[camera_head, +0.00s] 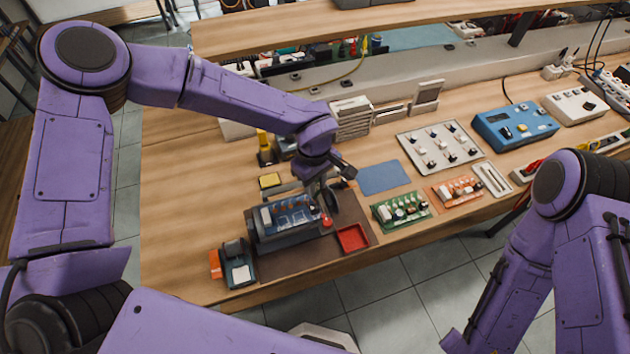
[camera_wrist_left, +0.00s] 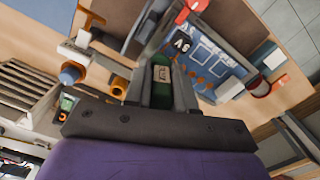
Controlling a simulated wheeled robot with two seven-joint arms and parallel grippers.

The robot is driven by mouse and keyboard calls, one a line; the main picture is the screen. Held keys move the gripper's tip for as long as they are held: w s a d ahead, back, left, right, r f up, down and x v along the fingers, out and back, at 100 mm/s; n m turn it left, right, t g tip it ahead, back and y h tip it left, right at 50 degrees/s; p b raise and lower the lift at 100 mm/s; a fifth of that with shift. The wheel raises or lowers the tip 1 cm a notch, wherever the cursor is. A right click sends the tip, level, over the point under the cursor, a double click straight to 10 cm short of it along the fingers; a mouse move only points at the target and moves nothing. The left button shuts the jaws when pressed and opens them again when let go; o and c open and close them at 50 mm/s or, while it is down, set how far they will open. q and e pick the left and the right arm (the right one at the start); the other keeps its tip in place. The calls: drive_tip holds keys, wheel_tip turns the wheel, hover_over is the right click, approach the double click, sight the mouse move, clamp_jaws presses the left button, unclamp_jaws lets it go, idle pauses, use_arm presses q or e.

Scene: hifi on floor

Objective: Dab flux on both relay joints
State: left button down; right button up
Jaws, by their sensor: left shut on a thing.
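My left gripper (camera_head: 325,203) is shut on a green object with a pale label (camera_wrist_left: 162,78), probably the flux pen. It is over the right end of the blue circuit board (camera_head: 291,214), which sits in a dark grey holder (camera_head: 290,238). In the left wrist view the blue board (camera_wrist_left: 213,62) lies beyond the fingers, with orange-brown parts along its near edge. A red rounded piece (camera_head: 327,222) is just below the gripper; I cannot tell whether the held object touches the board. The relay joints are too small to make out. My right gripper is out of view.
A red tray (camera_head: 352,238) lies right of the holder on a brown mat (camera_head: 300,262). A green board (camera_head: 401,211) and an orange board (camera_head: 454,192) lie farther right. A dark stand with a white pad (camera_head: 239,270) is at left. The table's left part is clear.

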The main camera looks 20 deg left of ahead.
use_arm(q)
drive_tip(key=shift+f, duration=0.35)
idle(0.7)
drive_tip(key=shift+s+f, duration=0.1)
idle(1.0)
drive_tip(key=shift+r, duration=2.3)
